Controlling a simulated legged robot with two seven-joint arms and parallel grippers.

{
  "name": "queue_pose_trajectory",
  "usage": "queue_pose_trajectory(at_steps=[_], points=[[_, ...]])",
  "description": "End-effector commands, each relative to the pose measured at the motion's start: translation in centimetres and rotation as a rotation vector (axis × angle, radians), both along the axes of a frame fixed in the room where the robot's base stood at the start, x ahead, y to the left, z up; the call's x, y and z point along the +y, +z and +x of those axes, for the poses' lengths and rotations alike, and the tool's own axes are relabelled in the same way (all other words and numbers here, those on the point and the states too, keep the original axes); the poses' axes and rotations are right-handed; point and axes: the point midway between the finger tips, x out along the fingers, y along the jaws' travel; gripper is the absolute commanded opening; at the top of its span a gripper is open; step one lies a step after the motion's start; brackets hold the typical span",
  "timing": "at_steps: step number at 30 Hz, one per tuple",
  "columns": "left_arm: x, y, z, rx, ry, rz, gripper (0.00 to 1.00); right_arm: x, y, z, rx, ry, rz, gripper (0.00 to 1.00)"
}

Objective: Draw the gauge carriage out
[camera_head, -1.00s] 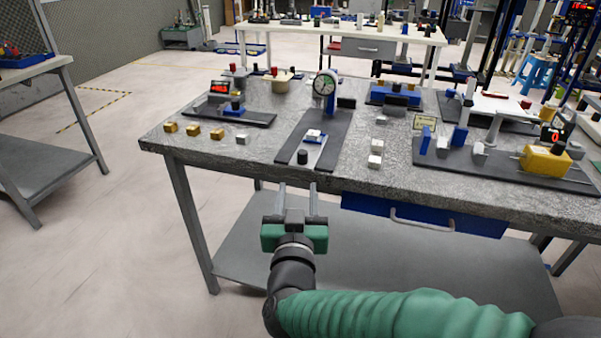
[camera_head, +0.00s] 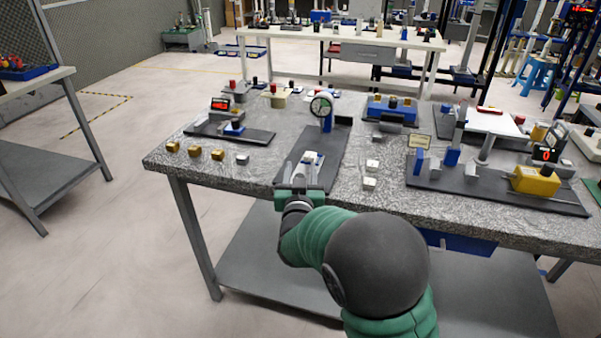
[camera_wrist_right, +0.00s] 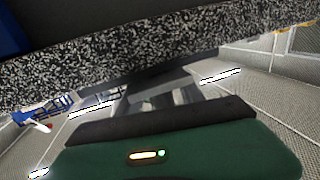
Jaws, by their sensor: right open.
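The gauge stand is a dark base plate (camera_head: 323,145) on the granite bench, with a round dial gauge (camera_head: 321,106) on a post at its far end. The carriage's black knob is hard to make out there, and contact cannot be told. The right wrist view shows the bench edge and my gripper's green body, not the carriage. My left gripper is out of view.
The granite bench top (camera_head: 235,172) carries several brass blocks (camera_head: 195,151) at left and pale blocks (camera_head: 370,182) right of the stand. A second gauge fixture with a yellow box (camera_head: 535,180) stands at right. A blue drawer (camera_head: 460,243) hangs under the front edge.

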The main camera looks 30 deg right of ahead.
Motion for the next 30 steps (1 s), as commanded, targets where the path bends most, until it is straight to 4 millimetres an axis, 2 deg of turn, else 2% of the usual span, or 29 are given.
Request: queue_pose_trajectory(at_steps=[7, 17, 30], points=[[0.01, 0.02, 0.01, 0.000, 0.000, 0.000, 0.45, -0.06, 0.04, 0.13, 0.000, 0.000, 0.000, 0.45], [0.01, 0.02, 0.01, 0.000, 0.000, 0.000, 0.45, -0.03, 0.02, 0.13, 0.001, 0.001, 0.001, 0.01], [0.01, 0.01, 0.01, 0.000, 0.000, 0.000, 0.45, -0.02, -0.01, 0.12, 0.001, 0.001, 0.000, 0.00]])
